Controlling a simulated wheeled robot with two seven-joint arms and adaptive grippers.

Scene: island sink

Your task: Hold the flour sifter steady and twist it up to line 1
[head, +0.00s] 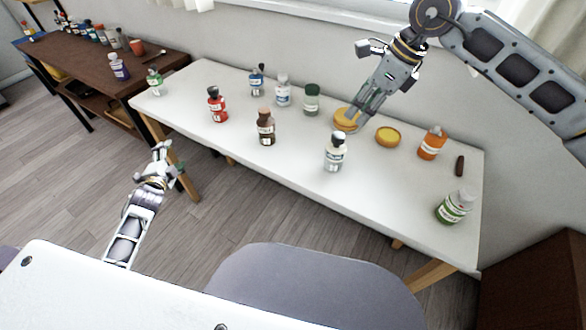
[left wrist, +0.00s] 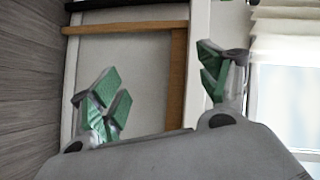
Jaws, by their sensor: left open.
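I cannot make out which thing is the flour sifter, and no line mark is readable. A yellow round thing (head: 344,124) sits on the white table under my right gripper (head: 360,110). My right fingertips reach down to its upper right side and partly cover it; I cannot tell whether they touch or grip it. A second, low yellow round thing (head: 387,137) lies to its right. My left gripper (head: 162,158) is open and empty in front of the table's left part, well away from both. Its spread green-padded fingers show in the left wrist view (left wrist: 158,90).
The white table (head: 205,152) carries several bottles, including a white one (head: 335,152), a brown one (head: 265,127), a red one (head: 217,105) and an orange one (head: 431,143). A grey chair (head: 315,285) stands in front. The table's front left is bare.

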